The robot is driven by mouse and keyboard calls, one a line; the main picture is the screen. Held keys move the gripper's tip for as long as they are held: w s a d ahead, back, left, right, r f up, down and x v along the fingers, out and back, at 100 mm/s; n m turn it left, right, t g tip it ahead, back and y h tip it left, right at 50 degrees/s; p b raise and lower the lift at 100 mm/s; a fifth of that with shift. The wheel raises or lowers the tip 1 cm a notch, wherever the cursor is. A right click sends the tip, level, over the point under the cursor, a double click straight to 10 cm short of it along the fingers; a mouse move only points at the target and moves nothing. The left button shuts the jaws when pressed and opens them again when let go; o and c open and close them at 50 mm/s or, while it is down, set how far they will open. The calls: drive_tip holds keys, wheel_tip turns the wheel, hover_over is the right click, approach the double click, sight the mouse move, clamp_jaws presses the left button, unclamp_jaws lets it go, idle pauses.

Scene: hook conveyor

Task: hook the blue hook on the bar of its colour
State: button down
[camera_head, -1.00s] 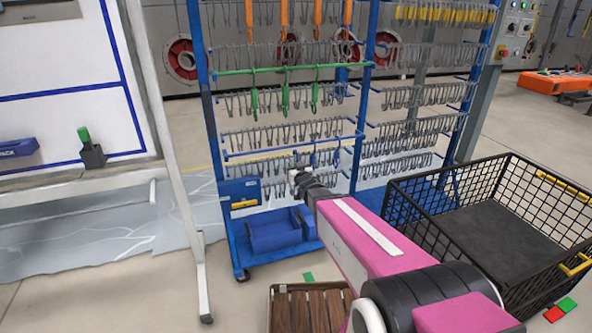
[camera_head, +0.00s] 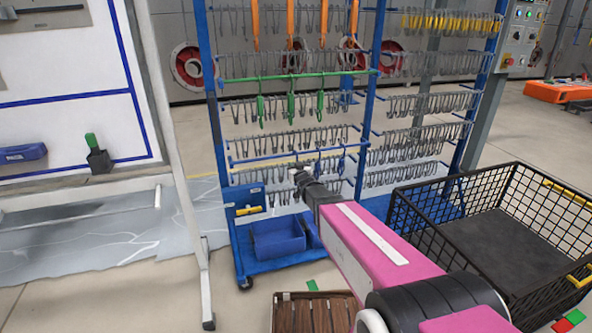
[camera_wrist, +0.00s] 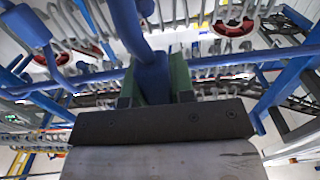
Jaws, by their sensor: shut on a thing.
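The blue hook (camera_wrist: 152,75) rises from between my jaws in the wrist view, its upper part curving out at the top edge. My gripper (camera_wrist: 155,92) is shut on its lower end, with green pads on either side. In the head view my gripper (camera_head: 300,174) is just below the blue bar (camera_head: 285,152) on the rack, and the hook in it is too small to make out. Blue hooks hang near the bar's right part (camera_head: 341,158). A blue bar (camera_wrist: 215,61) crosses behind the held hook in the wrist view. Whether the hook touches it I cannot tell.
Above is a green bar (camera_head: 240,79) with green hooks (camera_head: 291,103), and orange hooks (camera_head: 290,27) hang higher. Grey wire hooks crowd the rack. A blue bin (camera_head: 277,240) sits low on it. A black wire basket (camera_head: 420,205) stands to the right, a white board (camera_head: 70,115) to the left.

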drive_tip(key=w+a+f, duration=0.1)
drive_tip(key=w+f, duration=0.2)
drive_tip(key=w, duration=0.3)
drive_tip(key=shift+a+f, duration=0.2)
drive_tip(key=shift+a, duration=0.2)
idle(0.5)
drive_tip(key=shift+w, duration=0.1)
drive_tip(key=c, duration=0.9)
unclamp_jaws()
